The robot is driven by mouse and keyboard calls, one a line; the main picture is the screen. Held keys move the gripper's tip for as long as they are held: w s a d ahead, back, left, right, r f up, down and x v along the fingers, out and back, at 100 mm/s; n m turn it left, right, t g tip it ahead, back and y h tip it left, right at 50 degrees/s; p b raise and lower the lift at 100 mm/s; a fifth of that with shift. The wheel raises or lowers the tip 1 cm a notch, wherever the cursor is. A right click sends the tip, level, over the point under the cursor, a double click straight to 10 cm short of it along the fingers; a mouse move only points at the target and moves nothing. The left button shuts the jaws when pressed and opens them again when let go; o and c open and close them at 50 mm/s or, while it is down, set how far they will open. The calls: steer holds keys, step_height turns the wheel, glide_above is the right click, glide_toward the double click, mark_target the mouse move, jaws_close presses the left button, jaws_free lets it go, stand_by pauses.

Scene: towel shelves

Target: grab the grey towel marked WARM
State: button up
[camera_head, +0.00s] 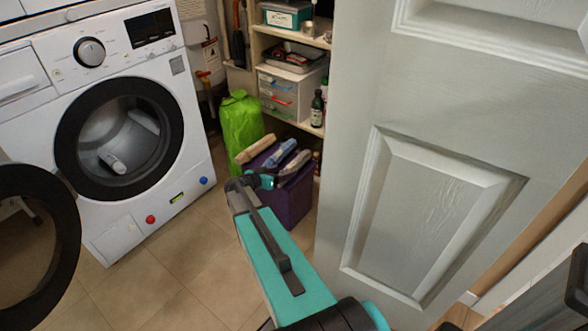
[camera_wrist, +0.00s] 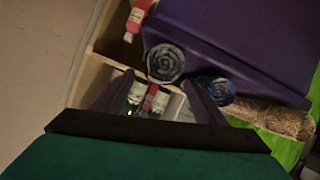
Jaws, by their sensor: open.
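Rolled towels lie side by side on a purple box. The grey towel (camera_head: 295,163) is the rightmost in the head view. In the wrist view its dark grey spiral end (camera_wrist: 165,63) faces me, just beyond the fingertips. No WARM marking is readable. The blue towel (camera_head: 280,152) is beside it, its end also in the wrist view (camera_wrist: 213,92). The beige towel (camera_head: 256,148) is farther left, and in the wrist view (camera_wrist: 270,118) at right. My gripper (camera_wrist: 158,86) is open and empty; in the head view (camera_head: 264,181) it is at the towels' near side.
The purple box (camera_head: 294,202) stands on the floor before a shelf unit (camera_head: 298,124) with bins and bottles. A green bag (camera_head: 240,122) is left of it. A white door (camera_head: 420,170) stands close at right. A washer (camera_head: 95,110) with open door is left.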

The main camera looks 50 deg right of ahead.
mark_target(288, 167)
steer(key=shift+b+x, duration=0.5)
steer(key=shift+x, duration=2)
steer(key=shift+c, duration=0.5)
steer(key=c, duration=1.2)
steer(key=shift+r, duration=0.1)
steer(key=shift+r+p, duration=0.3)
steer(key=shift+r, duration=0.55)
steer(key=shift+a+r+p, duration=0.2)
steer(key=shift+r+p, duration=0.15)
steer(key=shift+r, duration=0.75)
steer(key=s+a, duration=0.1)
steer(key=a, duration=0.4)
steer(key=a+p, duration=0.1)
steer(key=a, duration=0.4)
steer(key=s+a+r, duration=0.1)
steer(key=a, duration=0.4)
steer(key=shift+s+a+p, duration=0.2)
steer(key=shift+s+p, duration=0.1)
